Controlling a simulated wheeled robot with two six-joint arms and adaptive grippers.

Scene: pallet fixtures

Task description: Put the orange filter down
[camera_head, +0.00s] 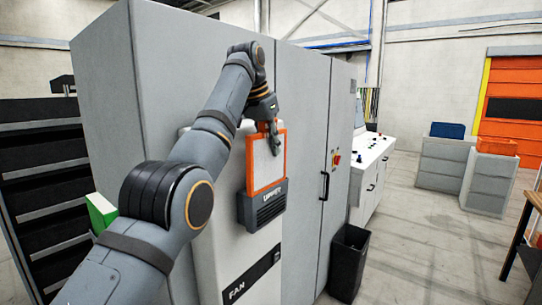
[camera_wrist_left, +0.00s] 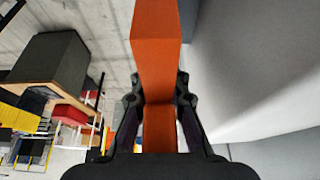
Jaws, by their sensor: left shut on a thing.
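The orange filter (camera_head: 266,162) has an orange frame around a pale panel. In the head view it stands upright against the front of the fan cabinet, just above or in a dark grey slotted holder (camera_head: 263,208); I cannot tell whether it is seated. My left gripper (camera_head: 271,137) reaches down to its top edge and is shut on it. In the left wrist view the orange frame (camera_wrist_left: 158,60) runs between the two fingers of my left gripper (camera_wrist_left: 160,105). My right gripper is not in view.
Open floor lies between.

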